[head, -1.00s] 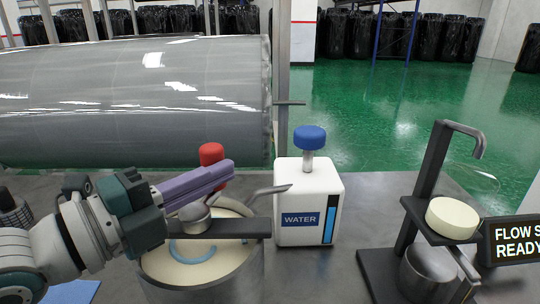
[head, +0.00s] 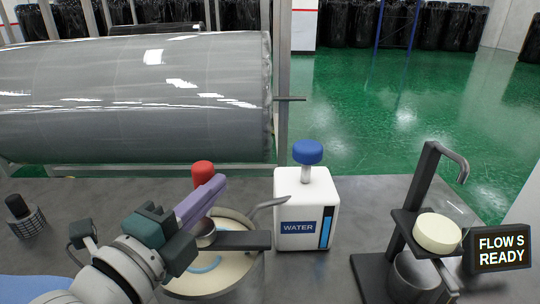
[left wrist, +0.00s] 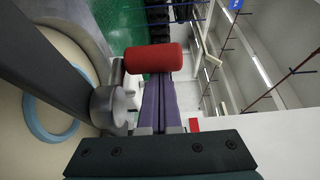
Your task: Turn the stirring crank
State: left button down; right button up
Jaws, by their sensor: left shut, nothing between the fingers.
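The stirring crank's red knob (head: 203,174) stands upright above the steel pot (head: 262,272). A dark bar (head: 245,240) crosses the pot's rim, and pale liquid with a blue ring (head: 205,264) shows inside. My left gripper (head: 219,183), with purple fingers, is shut and empty right beside the knob. In the left wrist view the red knob (left wrist: 153,58) lies across the fingertips (left wrist: 158,82); I cannot tell whether they touch. The grey crank hub (left wrist: 112,108) is left of the fingers. The crank arm is mostly hidden in the head view. My right gripper is not in view.
A white water container (head: 318,190) with a blue knob stands right of the pot. A dark stand (head: 408,215) with a pale disc and a metal cup is farther right, beside a "FLOW S READY" sign (head: 502,248). A large grey cylinder (head: 130,100) lies behind the table.

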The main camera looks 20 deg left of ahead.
pick_arm(q)
jog(key=shift+a, duration=0.35)
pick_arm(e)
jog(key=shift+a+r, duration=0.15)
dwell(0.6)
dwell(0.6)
